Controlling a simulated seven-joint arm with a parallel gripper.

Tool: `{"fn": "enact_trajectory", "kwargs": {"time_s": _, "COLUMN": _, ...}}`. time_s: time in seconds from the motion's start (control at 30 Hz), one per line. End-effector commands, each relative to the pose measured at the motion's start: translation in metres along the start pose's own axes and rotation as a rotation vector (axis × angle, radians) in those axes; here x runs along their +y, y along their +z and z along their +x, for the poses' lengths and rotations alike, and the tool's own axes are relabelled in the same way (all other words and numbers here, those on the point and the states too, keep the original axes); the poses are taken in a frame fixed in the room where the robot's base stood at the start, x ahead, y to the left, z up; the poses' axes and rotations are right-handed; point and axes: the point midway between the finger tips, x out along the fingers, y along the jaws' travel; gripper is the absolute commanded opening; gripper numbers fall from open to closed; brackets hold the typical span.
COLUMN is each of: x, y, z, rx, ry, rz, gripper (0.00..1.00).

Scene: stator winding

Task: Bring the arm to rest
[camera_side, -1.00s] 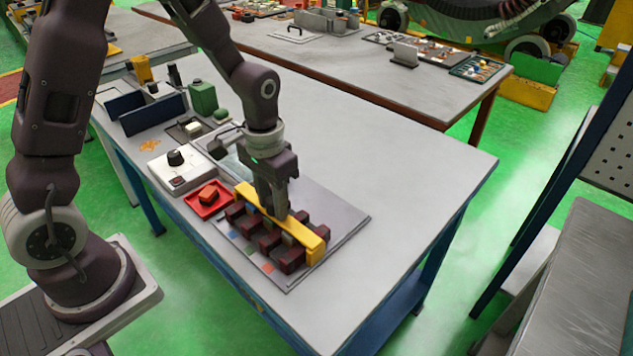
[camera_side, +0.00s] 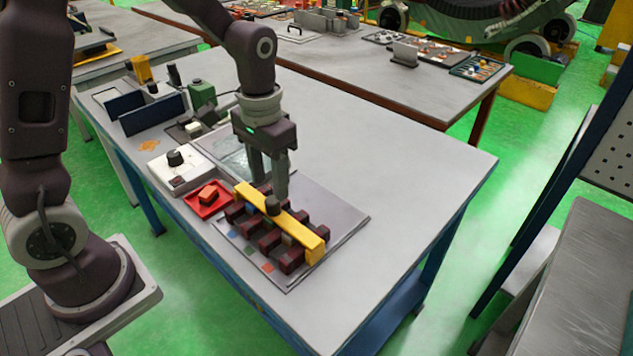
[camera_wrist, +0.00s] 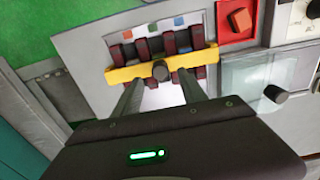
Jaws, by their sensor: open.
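My gripper (camera_side: 269,190) is open and empty, its fingers pointing down above the yellow bar. In the wrist view my gripper (camera_wrist: 160,92) shows its two fingers spread apart, with the dark knob (camera_wrist: 161,71) between and beyond them. The yellow bar (camera_side: 298,228) lies across several dark red blocks (camera_side: 268,241) on a grey plate (camera_side: 345,217). The dark round knob (camera_side: 272,205) stands on the middle of the bar. The bar also shows in the wrist view (camera_wrist: 126,73).
A red tray (camera_side: 196,207) with an orange-red block (camera_side: 208,194) sits left of the plate. A white box with a black knob (camera_side: 175,158) stands behind it. Dark blue panels (camera_side: 152,114) and a green device (camera_side: 202,94) stand farther back. The table's right side is clear.

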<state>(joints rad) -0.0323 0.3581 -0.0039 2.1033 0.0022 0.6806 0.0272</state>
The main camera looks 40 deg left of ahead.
Motion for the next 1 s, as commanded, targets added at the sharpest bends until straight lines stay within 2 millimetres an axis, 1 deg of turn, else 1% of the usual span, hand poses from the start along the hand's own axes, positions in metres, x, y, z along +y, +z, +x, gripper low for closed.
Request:
{"fn": "enact_trajectory", "kwargs": {"time_s": 0.07, "x": 0.0, "y": 0.001, "z": -0.002, "rx": 0.004, "ry": 0.0, "rz": 0.0, "gripper": 0.49}}
{"fn": "enact_trajectory", "kwargs": {"time_s": 0.13, "x": 0.001, "y": 0.005, "z": -0.015, "rx": 0.029, "ry": -0.001, "rz": 0.0, "gripper": 0.49}}
{"fn": "enact_trajectory", "kwargs": {"time_s": 0.17, "x": 0.001, "y": 0.009, "z": -0.025, "rx": 0.048, "ry": -0.002, "rz": 0.0, "gripper": 0.49}}
{"fn": "enact_trajectory", "kwargs": {"time_s": 0.23, "x": 0.003, "y": 0.026, "z": -0.057, "rx": 0.115, "ry": -0.003, "rz": 0.001, "gripper": 0.49}}
{"fn": "enact_trajectory", "kwargs": {"time_s": 0.27, "x": 0.003, "y": 0.037, "z": -0.071, "rx": 0.147, "ry": -0.004, "rz": 0.001, "gripper": 0.49}}
{"fn": "enact_trajectory", "kwargs": {"time_s": 0.3, "x": 0.004, "y": 0.052, "z": -0.09, "rx": 0.194, "ry": -0.005, "rz": 0.0, "gripper": 0.49}}
{"fn": "enact_trajectory", "kwargs": {"time_s": 0.37, "x": 0.006, "y": 0.079, "z": -0.112, "rx": 0.262, "ry": -0.005, "rz": 0.001, "gripper": 0.49}}
{"fn": "enact_trajectory", "kwargs": {"time_s": 0.4, "x": 0.007, "y": 0.096, "z": -0.123, "rx": 0.306, "ry": -0.005, "rz": 0.001, "gripper": 0.49}}
{"fn": "enact_trajectory", "kwargs": {"time_s": 0.43, "x": 0.007, "y": 0.109, "z": -0.129, "rx": 0.336, "ry": -0.004, "rz": 0.0, "gripper": 0.49}}
{"fn": "enact_trajectory", "kwargs": {"time_s": 0.5, "x": 0.008, "y": 0.135, "z": -0.138, "rx": 0.399, "ry": -0.003, "rz": 0.001, "gripper": 0.49}}
{"fn": "enact_trajectory", "kwargs": {"time_s": 0.6, "x": 0.009, "y": 0.16, "z": -0.142, "rx": 0.46, "ry": -0.001, "rz": 0.0, "gripper": 0.49}}
{"fn": "enact_trajectory", "kwargs": {"time_s": 0.63, "x": 0.009, "y": 0.164, "z": -0.142, "rx": 0.471, "ry": -0.001, "rz": 0.0, "gripper": 0.49}}
{"fn": "enact_trajectory", "kwargs": {"time_s": 0.73, "x": 0.009, "y": 0.172, "z": -0.142, "rx": 0.491, "ry": 0.0, "rz": 0.0, "gripper": 0.49}}
{"fn": "enact_trajectory", "kwargs": {"time_s": 1.0, "x": 0.009, "y": 0.172, "z": -0.142, "rx": 0.491, "ry": 0.0, "rz": 0.0, "gripper": 0.49}}
